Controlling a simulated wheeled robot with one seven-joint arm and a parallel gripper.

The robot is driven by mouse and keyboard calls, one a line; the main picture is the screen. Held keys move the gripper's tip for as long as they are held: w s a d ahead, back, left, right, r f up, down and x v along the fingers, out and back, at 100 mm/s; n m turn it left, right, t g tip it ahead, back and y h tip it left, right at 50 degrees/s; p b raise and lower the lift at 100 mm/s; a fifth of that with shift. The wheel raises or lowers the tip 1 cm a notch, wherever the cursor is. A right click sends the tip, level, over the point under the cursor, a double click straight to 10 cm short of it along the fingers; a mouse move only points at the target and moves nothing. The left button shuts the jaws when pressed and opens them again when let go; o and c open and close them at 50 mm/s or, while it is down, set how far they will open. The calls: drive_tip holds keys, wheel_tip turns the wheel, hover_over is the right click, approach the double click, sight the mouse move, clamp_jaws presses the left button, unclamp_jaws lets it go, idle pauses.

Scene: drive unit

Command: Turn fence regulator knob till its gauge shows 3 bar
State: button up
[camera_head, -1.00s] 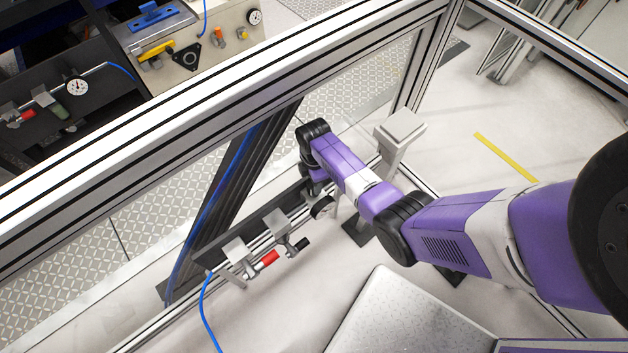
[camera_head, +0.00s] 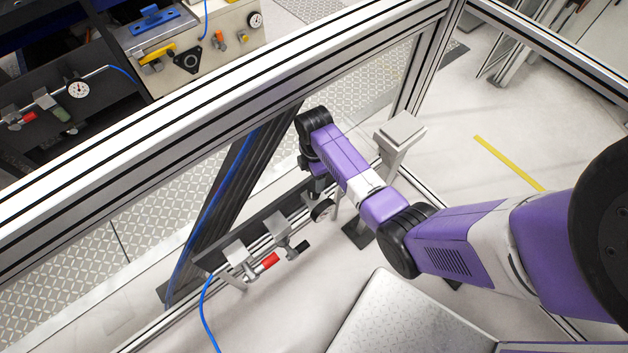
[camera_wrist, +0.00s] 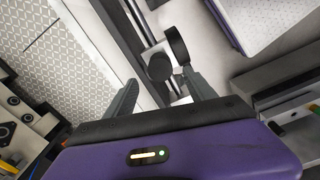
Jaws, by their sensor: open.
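The fence regulator assembly sits on a dark rail (camera_head: 215,258) along the inside of the fence. A small round gauge (camera_head: 322,209) is near its right end, and its dial cannot be read. My gripper (camera_head: 318,194) is beside the gauge, partly hidden by my wrist. In the wrist view my gripper (camera_wrist: 162,80) is open, with its two grey fingers apart. A black round knob (camera_wrist: 159,67) lies between the fingertips. I cannot tell whether they touch it. The gauge (camera_wrist: 177,44) shows as a dark disc just beyond the knob, its face not visible.
A red-handled part (camera_head: 264,263) and grey blocks sit on the same rail, with a blue hose (camera_head: 207,318) below. The aluminium fence beam (camera_head: 160,125) crosses in front of the machine panel (camera_head: 190,50). A grey post (camera_head: 398,135) stands right of my wrist.

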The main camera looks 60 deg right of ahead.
drive_tip(key=shift+r, duration=1.15)
drive_tip(key=s+a+f+m+t+b, duration=0.1)
drive_tip(key=s+a+f+m+t, duration=0.15)
drive_tip(key=a, duration=0.35)
drive_tip(key=s+a+f+m+t+b, duration=0.1)
drive_tip(key=a+f, duration=0.2)
drive_tip(key=a, duration=0.3)
drive_tip(key=s+a+r+m+t+h+b, duration=0.1)
drive_tip(key=s+a+r+m+t, duration=0.25)
drive_tip(key=s+a, duration=0.4)
drive_tip(key=s+r+m+t+b, duration=0.1)
drive_tip(key=s+r, duration=0.3)
drive_tip(key=r, duration=0.4)
drive_tip(key=s+r+m+t+b, duration=0.1)
drive_tip(key=s+r+t, duration=0.3)
drive_tip(key=r, duration=0.5)
drive_tip(key=s+a+r+m+t+y, duration=0.1)
drive_tip(key=s+r+m+t, duration=0.1)
drive_tip(key=s+r, duration=0.3)
wheel_tip(320, 180, up, 4)
drive_tip(key=shift+r+m+t+b, duration=0.15)
drive_tip(key=shift+m+t+b, duration=0.25)
drive_tip(key=shift+t, duration=0.1)
